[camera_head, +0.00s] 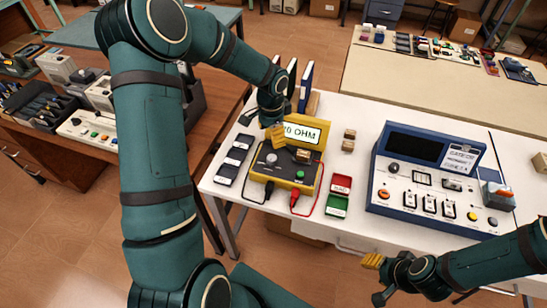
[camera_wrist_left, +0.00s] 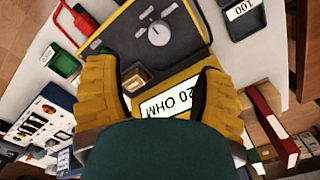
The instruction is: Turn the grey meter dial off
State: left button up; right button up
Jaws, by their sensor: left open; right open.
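The yellow meter (camera_head: 285,178) stands on the white table with its display (camera_head: 303,133) reading 20 OHM, the first digit partly covered in the head view. Its round grey dial (camera_head: 271,158) sits on the dark front panel. My left gripper (camera_head: 276,132) is above the display side of the meter, apart from the dial. Its yellow fingers (camera_wrist_left: 157,75) are spread and empty, with the dial beyond their tips. My right gripper (camera_head: 372,261) is open and empty at the table's front edge.
A brown block (camera_head: 302,156) sits on the meter. Red (camera_head: 340,183) and green (camera_head: 336,206) trays lie to its right, dark labelled trays (camera_head: 235,159) to its left. Red and black leads hang in front. A blue-white console (camera_head: 430,180) stands at right. Binders (camera_head: 305,88) stand behind.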

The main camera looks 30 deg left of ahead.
aim_at(272, 157)
pick_arm(q)
notch_tip(272, 157, down, 12)
jog(key=shift+r+b, duration=0.25)
jog(key=shift+b, duration=0.25)
grip_shut()
